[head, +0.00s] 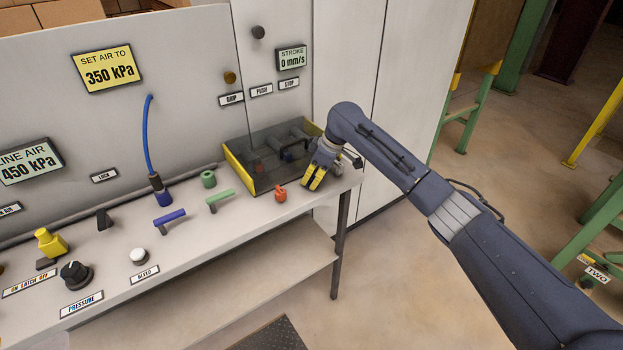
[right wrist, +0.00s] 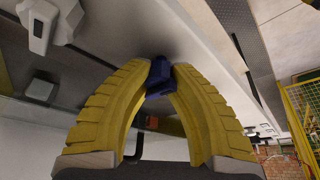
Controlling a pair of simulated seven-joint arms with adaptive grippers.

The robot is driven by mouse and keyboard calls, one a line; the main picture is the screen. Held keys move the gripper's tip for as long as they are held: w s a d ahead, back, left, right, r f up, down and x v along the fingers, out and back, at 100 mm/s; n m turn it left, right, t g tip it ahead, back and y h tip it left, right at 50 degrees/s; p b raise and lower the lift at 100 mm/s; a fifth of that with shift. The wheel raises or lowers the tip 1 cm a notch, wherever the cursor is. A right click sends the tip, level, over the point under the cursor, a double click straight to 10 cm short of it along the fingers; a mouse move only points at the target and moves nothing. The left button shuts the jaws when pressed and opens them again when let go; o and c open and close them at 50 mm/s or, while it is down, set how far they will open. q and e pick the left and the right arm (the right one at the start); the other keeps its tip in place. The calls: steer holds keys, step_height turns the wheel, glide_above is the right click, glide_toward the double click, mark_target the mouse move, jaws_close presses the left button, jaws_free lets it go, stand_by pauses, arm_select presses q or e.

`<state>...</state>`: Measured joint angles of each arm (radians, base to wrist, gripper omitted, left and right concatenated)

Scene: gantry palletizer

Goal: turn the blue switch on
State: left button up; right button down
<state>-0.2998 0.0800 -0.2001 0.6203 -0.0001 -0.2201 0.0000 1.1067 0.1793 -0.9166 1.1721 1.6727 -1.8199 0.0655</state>
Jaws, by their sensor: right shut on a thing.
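My right gripper (head: 315,183) is at the right end of the bench, beside the box with yellow edges. In the right wrist view its two yellow fingers (right wrist: 160,84) are shut on a dark blue piece, which I take for the blue switch (right wrist: 157,72). In the head view the gripper hides this piece, so I cannot tell its setting. A blue handle (head: 170,216) and a blue plug on a hose (head: 160,193) are farther left on the bench, apart from the gripper. My left gripper is not in view.
A dark see-through box (head: 233,170) stands just left of the gripper. A red-orange knob (head: 281,195), a green handle (head: 220,198) and a green ring (head: 208,179) are nearby. A yellow latch (head: 51,243) and black pressure knob (head: 75,275) are far left.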

steer(key=m+t, duration=0.1)
steer(key=m, duration=0.1)
steer(key=m+t, duration=0.1)
steer(key=m, duration=0.2)
steer(key=shift+a+r+h, duration=0.1)
steer(key=shift+a+h, duration=0.05)
steer(key=shift+h, duration=0.25)
steer(key=m+h, duration=0.1)
steer(key=m, duration=0.1)
steer(key=m+t, duration=0.1)
steer(key=m, duration=0.2)
steer(key=shift+r+m+h, duration=0.1)
steer(key=shift+m+h, duration=0.2)
steer(key=shift+h, duration=0.1)
steer(key=shift+w, duration=0.1)
steer(key=c, duration=1.4)
jaws_free()
steer(key=shift+a, duration=0.1)
steer(key=shift+o, duration=0.3)
steer(key=v, duration=1.2)
